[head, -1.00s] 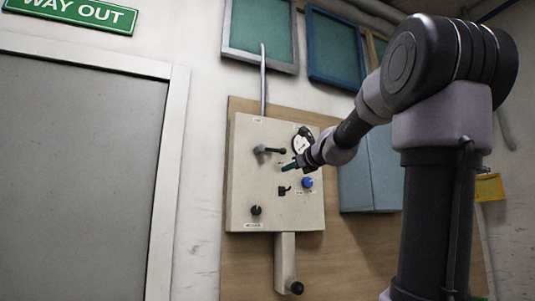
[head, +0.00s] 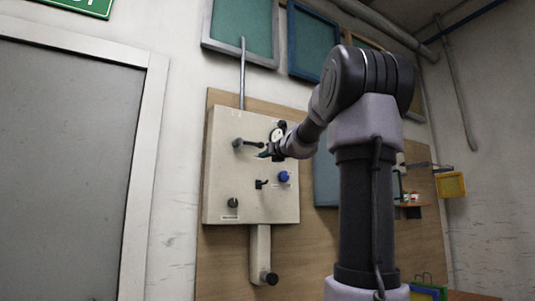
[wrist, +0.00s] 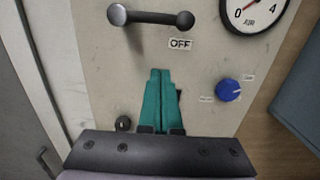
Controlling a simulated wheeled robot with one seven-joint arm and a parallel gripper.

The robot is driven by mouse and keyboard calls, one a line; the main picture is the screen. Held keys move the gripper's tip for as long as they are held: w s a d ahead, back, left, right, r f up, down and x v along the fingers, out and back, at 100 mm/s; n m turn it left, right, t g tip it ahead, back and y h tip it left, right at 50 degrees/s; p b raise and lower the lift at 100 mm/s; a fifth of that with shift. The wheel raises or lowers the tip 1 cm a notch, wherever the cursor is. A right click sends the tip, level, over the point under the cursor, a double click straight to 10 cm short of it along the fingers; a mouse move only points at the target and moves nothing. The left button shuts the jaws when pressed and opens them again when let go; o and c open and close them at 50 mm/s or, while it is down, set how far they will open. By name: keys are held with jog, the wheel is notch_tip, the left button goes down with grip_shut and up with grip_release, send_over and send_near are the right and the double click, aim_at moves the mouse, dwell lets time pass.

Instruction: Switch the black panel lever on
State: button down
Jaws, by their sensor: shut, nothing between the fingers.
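The black lever (head: 248,144) sits on the upper left of the pale control panel (head: 221,179), its handle pointing sideways to the right. In the wrist view the lever (wrist: 152,18) lies across the top, with a round knob at each end and an OFF label (wrist: 180,44) below its right end. My gripper (head: 264,155) is just below and to the right of the lever in the head view. In the wrist view its teal fingers (wrist: 159,75) are shut with nothing between them, below the lever and apart from it in the picture. The gap to the panel is unclear.
A round gauge (wrist: 254,8) is at the upper right of the panel and a blue knob (wrist: 229,90) below it. A small black switch (head: 261,184) and a black knob (head: 232,203) sit lower. A grey door (head: 65,170) stands to the left.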

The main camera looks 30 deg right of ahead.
jog(key=w+r, duration=0.4)
jog(key=w, duration=0.2)
jog(key=shift+r+n, duration=0.5)
jog(key=shift+n, duration=0.2)
dwell(0.4)
notch_tip(320, 180, up, 7)
jog(key=n+y, duration=0.1)
jog(key=n, duration=1.2)
send_over(258, 146)
jog(key=s+a, duration=0.3)
jog(key=a, duration=0.1)
jog(key=shift+a+r+n+g, duration=0.1)
jog(key=shift+a+r+n, duration=0.2)
jog(key=shift+n, duration=0.45)
jog(key=shift+a+r+n+g, duration=0.15)
jog(key=shift+a+n, duration=0.3)
jog(key=shift+n, duration=0.35)
jog(key=shift+a+r+n+g, duration=0.1)
jog(key=shift+a+r+n, duration=0.2)
jog(key=shift+n, duration=0.45)
jog(key=shift+a, duration=0.1)
